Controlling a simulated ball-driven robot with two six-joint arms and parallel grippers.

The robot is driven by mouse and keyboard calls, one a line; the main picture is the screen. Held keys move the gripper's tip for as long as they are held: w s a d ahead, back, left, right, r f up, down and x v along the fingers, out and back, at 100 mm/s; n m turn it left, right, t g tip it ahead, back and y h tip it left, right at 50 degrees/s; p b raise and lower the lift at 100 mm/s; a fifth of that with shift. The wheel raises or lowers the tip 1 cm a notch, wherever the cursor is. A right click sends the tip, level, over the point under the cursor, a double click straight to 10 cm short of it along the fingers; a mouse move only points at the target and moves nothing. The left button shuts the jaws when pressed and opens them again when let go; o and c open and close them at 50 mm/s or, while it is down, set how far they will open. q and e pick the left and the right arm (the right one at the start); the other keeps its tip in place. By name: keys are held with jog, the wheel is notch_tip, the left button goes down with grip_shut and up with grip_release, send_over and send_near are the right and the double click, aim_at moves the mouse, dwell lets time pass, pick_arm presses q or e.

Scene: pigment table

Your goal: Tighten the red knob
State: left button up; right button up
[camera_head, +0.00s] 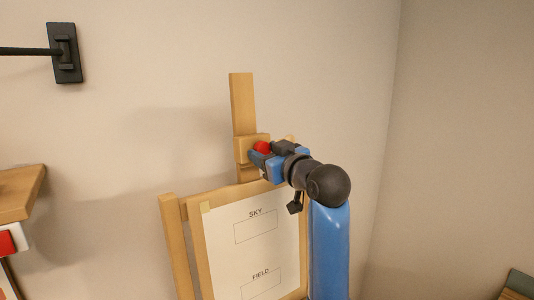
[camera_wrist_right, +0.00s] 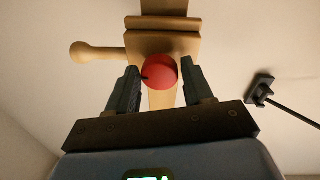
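The red knob (camera_head: 262,148) sits on the wooden block (camera_head: 242,150) near the top of the easel. In the right wrist view the red knob (camera_wrist_right: 160,72) lies between the tips of my right gripper (camera_wrist_right: 163,85). A narrow gap shows on each side, so the fingers are open around it and do not clearly touch it. A dark mark shows on the knob's left side. In the head view my right gripper (camera_head: 262,158) is at the knob and partly hides it. My left gripper is not in view.
The easel post (camera_head: 242,100) rises above the knob. A wooden peg (camera_wrist_right: 95,51) sticks out of the block. A board marked SKY and FIELD (camera_head: 225,258) stands below. A dark wall bracket (camera_head: 65,52) and a wooden shelf (camera_head: 20,190) are at left.

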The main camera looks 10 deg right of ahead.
jog(key=c, duration=0.7)
jog(key=shift+o, duration=0.2)
jog(key=shift+n, duration=0.3)
jog(key=n+b, duration=0.2)
jog(key=shift+d+f+n+y, duration=0.1)
jog(key=shift+n+y, duration=0.2)
jog(key=shift+n, duration=0.1)
jog(key=n+b, duration=0.2)
jog(key=n, duration=0.2)
jog(key=shift+d+y+b, duration=0.1)
jog(key=shift+y+b, duration=0.2)
jog(key=n+b, duration=0.1)
jog(key=n, duration=0.2)
jog(key=n+b, duration=0.2)
jog(key=n, duration=0.1)
jog(key=shift+w+g+y, duration=0.1)
jog(key=shift+g+y, duration=0.3)
jog(key=n+b, duration=0.1)
jog(key=n, duration=0.2)
jog(key=shift+d+n+y, duration=0.1)
jog(key=shift+n+y, duration=0.2)
jog(key=shift+n, duration=0.1)
jog(key=shift+n+g+b, duration=0.3)
jog(key=shift+n+b, duration=0.25)
jog(key=shift+n, duration=0.75)
jog(key=shift+r, duration=0.2)
